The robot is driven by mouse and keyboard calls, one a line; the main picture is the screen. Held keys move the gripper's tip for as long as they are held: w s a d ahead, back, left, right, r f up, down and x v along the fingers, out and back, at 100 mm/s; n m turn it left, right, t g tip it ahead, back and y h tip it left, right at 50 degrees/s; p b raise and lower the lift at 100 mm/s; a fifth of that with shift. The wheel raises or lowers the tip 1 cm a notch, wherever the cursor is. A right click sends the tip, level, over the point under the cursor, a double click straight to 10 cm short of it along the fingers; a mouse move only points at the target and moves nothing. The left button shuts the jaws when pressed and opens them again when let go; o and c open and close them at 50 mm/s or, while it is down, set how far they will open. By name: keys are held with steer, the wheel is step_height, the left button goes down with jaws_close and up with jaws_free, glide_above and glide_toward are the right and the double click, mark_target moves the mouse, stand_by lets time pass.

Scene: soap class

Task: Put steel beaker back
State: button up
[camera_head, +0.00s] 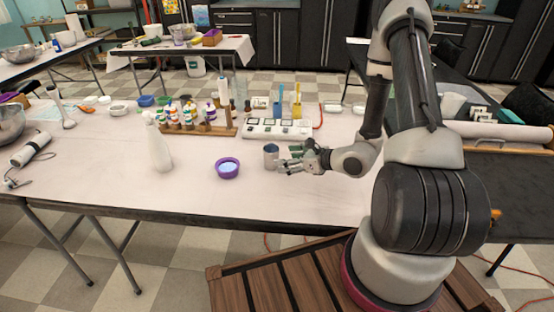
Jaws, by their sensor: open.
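The steel beaker (271,157) is a small grey metal cup standing upright on the white-topped table (215,196). My gripper (284,166) is just to the right of the beaker, low over the table, with its fingers pointing left toward it. The jaws are open. The fingertips are very close to the beaker's right side; I cannot tell whether they touch it. Part of the gripper's far side is hidden by its own fingers.
A purple bowl (228,169) with pale blue contents sits left of the beaker. A white spray bottle (158,147) stands farther left. Behind are a white hot-plate unit (278,131) and a wooden rack (205,130) of bottles. The table's front middle is clear.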

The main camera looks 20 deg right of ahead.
steer(key=v, duration=0.5)
steer(key=s+a+r+n+g+y, duration=0.2)
steer(key=s+a+r+n+g, duration=0.15)
steer(key=r+n, duration=0.3)
steer(key=s+a+r+n+g+y, duration=0.2)
steer(key=s+a+r+n+g, duration=0.1)
steer(key=s+r+n, duration=0.3)
steer(key=s+d+r+n+g+h, duration=0.2)
steer(key=s+r+n+g+h, duration=0.2)
steer(key=s+r+n, duration=0.3)
steer(key=s+d+r+n+t+h, duration=0.4)
steer(key=d+r+n+h, duration=0.4)
steer(key=d+r, duration=0.2)
steer(key=shift+s+d+n, duration=0.35)
steer(key=shift+s+d, duration=0.4)
steer(key=shift+d, duration=0.35)
